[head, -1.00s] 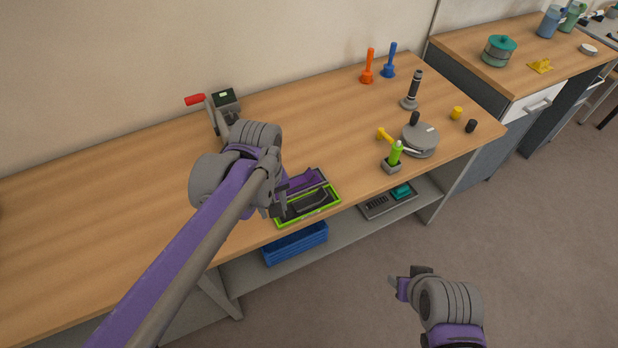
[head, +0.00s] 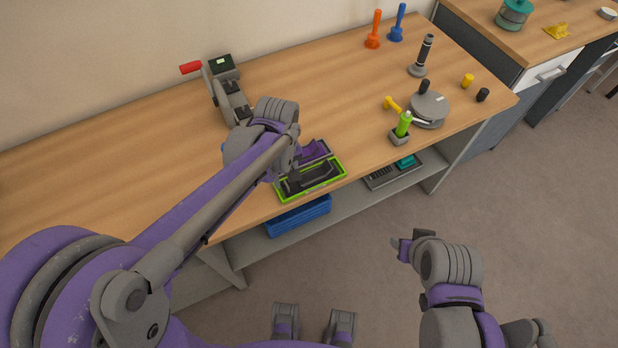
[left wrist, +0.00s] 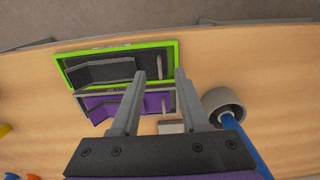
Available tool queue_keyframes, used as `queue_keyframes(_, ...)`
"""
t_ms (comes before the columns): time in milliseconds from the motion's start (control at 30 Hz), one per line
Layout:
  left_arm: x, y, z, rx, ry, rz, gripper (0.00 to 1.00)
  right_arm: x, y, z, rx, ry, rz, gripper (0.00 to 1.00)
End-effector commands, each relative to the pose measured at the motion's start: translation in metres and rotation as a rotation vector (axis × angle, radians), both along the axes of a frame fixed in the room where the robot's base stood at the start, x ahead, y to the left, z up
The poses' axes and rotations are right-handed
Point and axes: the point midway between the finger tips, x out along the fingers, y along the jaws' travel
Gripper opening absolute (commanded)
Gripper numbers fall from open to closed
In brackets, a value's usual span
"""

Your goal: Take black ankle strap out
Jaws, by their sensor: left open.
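The black ankle strap (head: 318,174) lies in a dark tray with a bright green rim (head: 325,185) at the table's front edge. In the left wrist view the strap (left wrist: 92,73) sits inside the green-rimmed tray (left wrist: 125,50). A purple strap (head: 316,150) lies in a grey tray just behind it; it also shows in the left wrist view (left wrist: 115,104). My left gripper (left wrist: 160,73) is open and empty, its fingertips over the boundary of the two trays, right of the black strap. My right gripper (head: 400,246) hangs over the floor, away from the table; its jaws are unclear.
A blue-handled item with a grey cup (left wrist: 222,103) is close beside my left fingers. A red-handled device (head: 225,88) stands behind. A green bottle (head: 404,125) and a grey disc (head: 428,108) are to the right. A blue crate (head: 298,216) sits on the lower shelf.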

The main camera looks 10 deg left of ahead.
Motion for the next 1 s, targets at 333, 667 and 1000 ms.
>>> queue_keyframes(333,0.000,0.000,-0.024,0.000,0.000,0.000,0.45,0.000,0.000,-0.002,0.000,0.001,0.000,0.50)
queue_keyframes(667,0.000,0.000,-0.023,0.000,0.000,0.000,0.04,-0.001,0.000,-0.002,0.000,0.001,0.000,0.50)
queue_keyframes(1000,0.000,0.000,-0.023,0.000,0.000,0.000,0.00,-0.001,0.000,-0.002,0.000,0.001,0.000,0.50)
